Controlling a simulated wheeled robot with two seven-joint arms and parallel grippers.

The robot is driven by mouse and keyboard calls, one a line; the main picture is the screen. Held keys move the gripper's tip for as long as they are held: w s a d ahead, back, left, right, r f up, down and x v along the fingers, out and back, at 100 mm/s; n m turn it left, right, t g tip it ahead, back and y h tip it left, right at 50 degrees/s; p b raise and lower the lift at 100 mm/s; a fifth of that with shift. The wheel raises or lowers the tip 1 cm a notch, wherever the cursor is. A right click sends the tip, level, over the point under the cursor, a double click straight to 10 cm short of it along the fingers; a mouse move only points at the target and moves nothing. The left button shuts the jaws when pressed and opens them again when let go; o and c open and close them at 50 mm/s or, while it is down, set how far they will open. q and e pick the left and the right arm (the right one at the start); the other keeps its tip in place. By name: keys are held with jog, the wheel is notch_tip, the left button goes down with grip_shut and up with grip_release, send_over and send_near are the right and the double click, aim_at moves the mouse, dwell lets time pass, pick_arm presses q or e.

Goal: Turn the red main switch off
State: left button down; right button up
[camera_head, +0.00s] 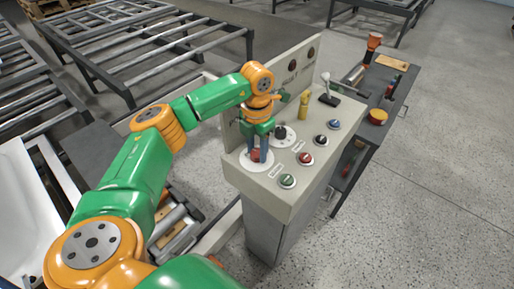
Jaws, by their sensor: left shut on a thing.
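The red main switch (255,155) stands on a white round plate (257,167) at the left of the control console's sloped top. My left gripper (260,155) points down over it, with its fingers around the red knob, shut on it. The fingers hide part of the knob, so its exact turn angle is hard to tell. My right gripper is not in view.
The grey console (285,205) also carries a black rotary switch (281,132), red, green and blue buttons, a yellow piece (304,106) and a black lever (328,92). A dark tool cart (375,115) stands behind right. Metal frame tables (140,45) are at the back left. Floor at right is clear.

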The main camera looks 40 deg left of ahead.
aim_at(257, 152)
pick_arm(q)
jog(key=shift+n, duration=0.6)
jog(key=shift+c, duration=2.1)
grip_release()
jog(key=shift+r, duration=0.35)
notch_tip(257, 152, up, 6)
jog(key=shift+r+b, duration=0.2)
jog(key=shift+b, duration=0.45)
